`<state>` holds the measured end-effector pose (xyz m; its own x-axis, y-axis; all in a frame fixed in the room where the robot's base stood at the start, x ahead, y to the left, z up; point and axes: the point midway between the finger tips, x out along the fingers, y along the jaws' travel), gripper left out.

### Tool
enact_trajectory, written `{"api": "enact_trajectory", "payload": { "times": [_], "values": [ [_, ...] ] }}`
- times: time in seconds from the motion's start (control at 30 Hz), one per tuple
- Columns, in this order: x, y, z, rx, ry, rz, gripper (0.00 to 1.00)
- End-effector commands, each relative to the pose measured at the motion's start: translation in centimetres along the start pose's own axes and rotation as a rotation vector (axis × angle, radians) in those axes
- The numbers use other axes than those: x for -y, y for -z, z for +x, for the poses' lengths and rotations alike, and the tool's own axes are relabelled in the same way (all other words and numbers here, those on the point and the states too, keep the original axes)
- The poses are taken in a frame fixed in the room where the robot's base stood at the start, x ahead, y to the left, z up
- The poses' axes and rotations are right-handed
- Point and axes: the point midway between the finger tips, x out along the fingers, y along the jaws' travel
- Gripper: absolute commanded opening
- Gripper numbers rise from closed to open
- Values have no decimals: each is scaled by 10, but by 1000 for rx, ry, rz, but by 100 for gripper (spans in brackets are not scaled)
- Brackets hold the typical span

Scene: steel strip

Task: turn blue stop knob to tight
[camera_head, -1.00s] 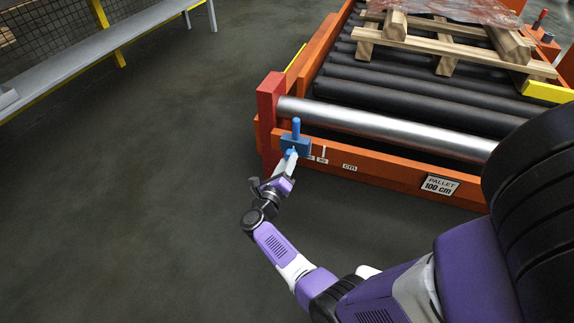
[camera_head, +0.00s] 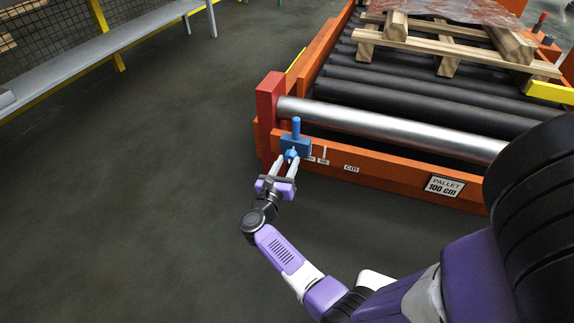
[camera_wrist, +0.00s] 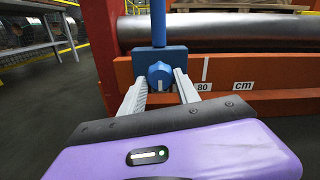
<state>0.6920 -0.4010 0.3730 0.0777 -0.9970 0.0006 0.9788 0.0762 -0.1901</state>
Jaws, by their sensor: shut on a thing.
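The blue stop knob (camera_wrist: 160,75) sits on the front of a blue block (camera_wrist: 173,53) with an upright blue post. A short white mark on the knob's face stands nearly upright in the wrist view. The knob (camera_head: 291,154) also shows in the head view, at the left end of the orange rail. My gripper (camera_wrist: 161,84) is shut on the knob, with one pale finger at its left and one at its right. In the head view my gripper (camera_head: 286,165) reaches it from the front.
The orange rail carries a scale reading 80 and "cm" (camera_wrist: 243,86), just right of the block. A steel roller (camera_head: 390,128) runs behind it, with a wooden pallet (camera_head: 440,45) on rollers beyond. Floor at the left is clear up to a grey bench (camera_head: 70,60).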

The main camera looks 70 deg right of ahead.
Motion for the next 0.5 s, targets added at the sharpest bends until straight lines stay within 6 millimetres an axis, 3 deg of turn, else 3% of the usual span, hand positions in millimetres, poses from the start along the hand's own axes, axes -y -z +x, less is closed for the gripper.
{"api": "enact_trajectory", "payload": {
  "times": [0.43, 0.47, 0.5],
  "values": [
    [0, 2, 0, -4, -2, 11, 0],
    [0, 2, 0, -4, -2, 11, 40],
    [0, 2, 0, -4, -2, 11, 48]
  ]
}}
